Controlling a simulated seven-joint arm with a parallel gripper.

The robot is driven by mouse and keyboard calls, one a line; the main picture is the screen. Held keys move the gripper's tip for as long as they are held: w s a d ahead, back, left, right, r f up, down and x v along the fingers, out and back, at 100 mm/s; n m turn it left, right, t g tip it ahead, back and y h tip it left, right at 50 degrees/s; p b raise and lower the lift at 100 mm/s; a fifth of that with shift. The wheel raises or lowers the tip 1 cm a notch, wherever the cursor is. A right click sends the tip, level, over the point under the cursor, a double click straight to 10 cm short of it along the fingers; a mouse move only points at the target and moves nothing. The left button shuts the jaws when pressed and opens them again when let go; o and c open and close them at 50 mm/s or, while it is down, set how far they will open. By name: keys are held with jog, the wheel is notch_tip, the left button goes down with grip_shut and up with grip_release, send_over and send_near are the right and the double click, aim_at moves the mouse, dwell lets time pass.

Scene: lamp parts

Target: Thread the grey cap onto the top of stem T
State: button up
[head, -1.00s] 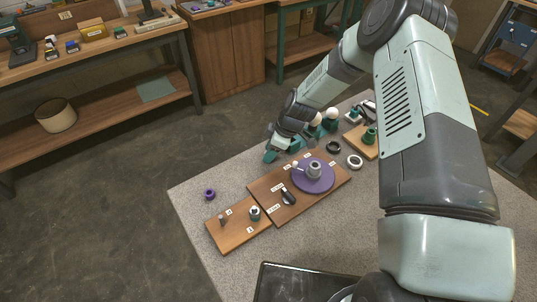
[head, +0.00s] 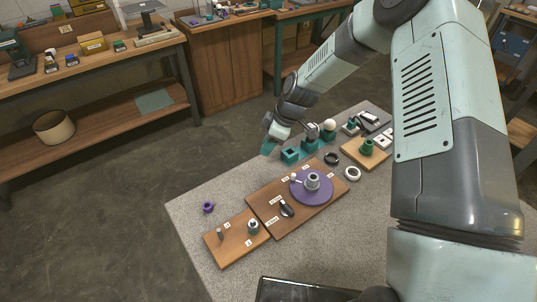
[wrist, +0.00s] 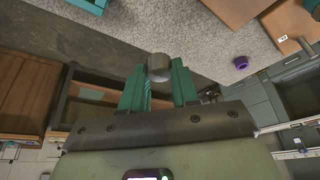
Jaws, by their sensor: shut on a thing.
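My gripper (head: 267,148) is above the far left edge of the table, near the teal blocks. In the wrist view its teal fingers (wrist: 159,84) are shut on the grey cap (wrist: 159,67), a short cylinder at the fingertips, clear of the table. In the head view the fingers hide the cap. The small wooden board (head: 236,252) at the front left carries a slim grey post (head: 220,233) and a thicker grey and dark post (head: 253,227). Their labels are too small to read, so I cannot tell which is stem T. Both posts are well apart from my gripper.
Teal blocks (head: 290,155) stand along the far edge. A larger board (head: 270,226) carries a purple disc (head: 325,196) with a grey hub. A purple ring (head: 208,207) lies left of the boards. Black and white rings lie right. The left table surface is mostly clear.

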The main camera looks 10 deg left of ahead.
jog(key=s+a+r+n+g, duration=0.1)
jog(key=s+r+n, duration=0.2)
jog(key=s, duration=0.6)
jog(key=r+n+g, duration=0.1)
jog(key=r+n, duration=0.1)
jog(key=n, duration=0.1)
send_over(252, 221)
jog(key=shift+w+d+f+h, duration=0.2)
jog(key=shift+w+d+h, duration=0.05)
jog(key=shift+d+h, duration=0.1)
jog(key=shift+f, duration=2.4)
jog(key=shift+f, duration=1.25)
grip_shut()
jog(key=shift+o, duration=1.3)
grip_release()
grip_shut()
jog(key=shift+f, duration=0.15)
